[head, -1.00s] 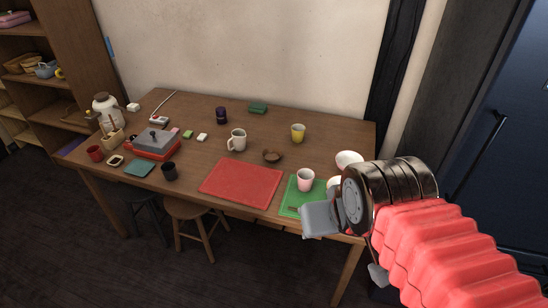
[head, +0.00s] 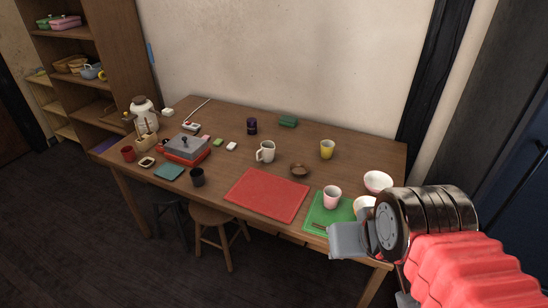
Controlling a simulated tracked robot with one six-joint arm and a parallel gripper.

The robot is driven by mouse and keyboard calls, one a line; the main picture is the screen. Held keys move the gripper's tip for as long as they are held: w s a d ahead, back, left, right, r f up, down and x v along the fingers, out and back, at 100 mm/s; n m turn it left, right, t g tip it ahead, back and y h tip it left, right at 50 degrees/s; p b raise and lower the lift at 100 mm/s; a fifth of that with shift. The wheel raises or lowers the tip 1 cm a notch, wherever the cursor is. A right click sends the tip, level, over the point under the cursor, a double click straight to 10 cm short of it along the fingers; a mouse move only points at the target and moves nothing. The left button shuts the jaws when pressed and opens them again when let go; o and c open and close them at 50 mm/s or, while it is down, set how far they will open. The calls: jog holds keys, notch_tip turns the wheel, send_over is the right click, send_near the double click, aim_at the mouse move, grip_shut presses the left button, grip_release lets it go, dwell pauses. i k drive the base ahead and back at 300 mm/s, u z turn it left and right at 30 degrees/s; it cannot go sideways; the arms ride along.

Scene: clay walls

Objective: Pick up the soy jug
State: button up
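A pale, rounded jug-like vessel with a brownish top (head: 143,109) stands at the far left end of the wooden table. It looks like the soy jug, but it is too small to be sure. A wooden holder in front hides its lower part. My gripper (head: 350,240) is at the right, over the table's front right corner, far from the vessel. Its grey end shows side-on, and I cannot see a gap between fingers.
The table (head: 225,162) holds a red mat (head: 266,194), a green mat (head: 318,217), a red-and-grey appliance (head: 187,150), several cups and bowls. Stools (head: 212,216) stand at its front. A shelf (head: 110,50) is at the left. Dark floor (head: 90,240) is clear at front left.

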aim_at(267, 150)
jog(key=k, duration=0.65)
jog(key=u, duration=0.3)
jog(key=i, duration=0.6)
jog(key=u, duration=0.7)
jog(key=i, duration=1.65)
jog(key=z, duration=0.15)
